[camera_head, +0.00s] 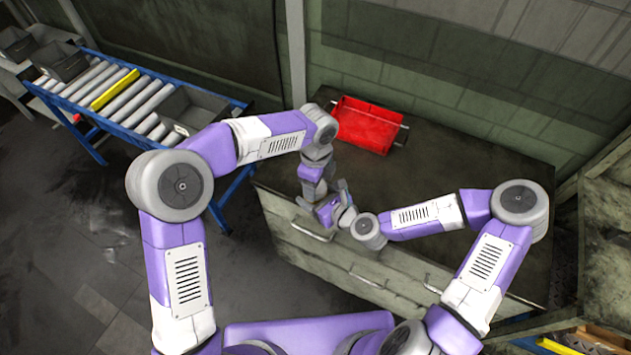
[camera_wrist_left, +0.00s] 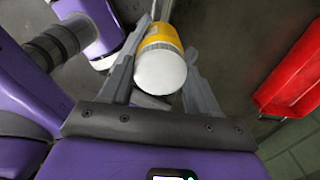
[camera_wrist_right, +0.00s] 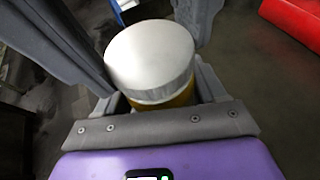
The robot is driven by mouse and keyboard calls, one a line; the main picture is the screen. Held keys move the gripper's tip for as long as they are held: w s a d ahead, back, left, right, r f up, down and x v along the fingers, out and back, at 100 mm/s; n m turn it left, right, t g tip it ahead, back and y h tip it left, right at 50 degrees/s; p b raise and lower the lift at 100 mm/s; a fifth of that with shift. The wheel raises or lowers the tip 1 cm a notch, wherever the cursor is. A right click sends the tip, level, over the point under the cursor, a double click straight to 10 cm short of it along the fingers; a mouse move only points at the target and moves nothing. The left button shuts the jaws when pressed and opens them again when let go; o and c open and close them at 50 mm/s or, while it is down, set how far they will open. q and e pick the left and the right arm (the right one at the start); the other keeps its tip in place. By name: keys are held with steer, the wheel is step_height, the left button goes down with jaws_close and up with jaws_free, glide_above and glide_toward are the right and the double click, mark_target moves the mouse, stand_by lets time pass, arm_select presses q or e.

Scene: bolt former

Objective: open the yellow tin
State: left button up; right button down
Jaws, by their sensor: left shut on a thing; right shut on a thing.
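The yellow tin (camera_wrist_left: 160,38) has a white round lid (camera_wrist_left: 160,72) and shows between the fingers of my left gripper (camera_wrist_left: 167,45) in the left wrist view. In the right wrist view the white lid (camera_wrist_right: 150,55) is large and near, with a narrow yellow band of the tin (camera_wrist_right: 165,103) below it. Grey fingers stand on both sides of the lid there. In the head view my left gripper (camera_head: 328,210) and right gripper (camera_head: 347,216) meet above the front of the workbench. Both are shut on the tin. The tin is mostly hidden by them in the head view.
A red tray (camera_head: 368,125) stands at the back of the dark workbench (camera_head: 440,160), near the wall. The bench top to the right of the tray is clear. A blue-framed roller conveyor (camera_head: 125,88) with grey bins (camera_head: 190,112) is at the left.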

arm_select(q)
steer(key=shift+n, duration=1)
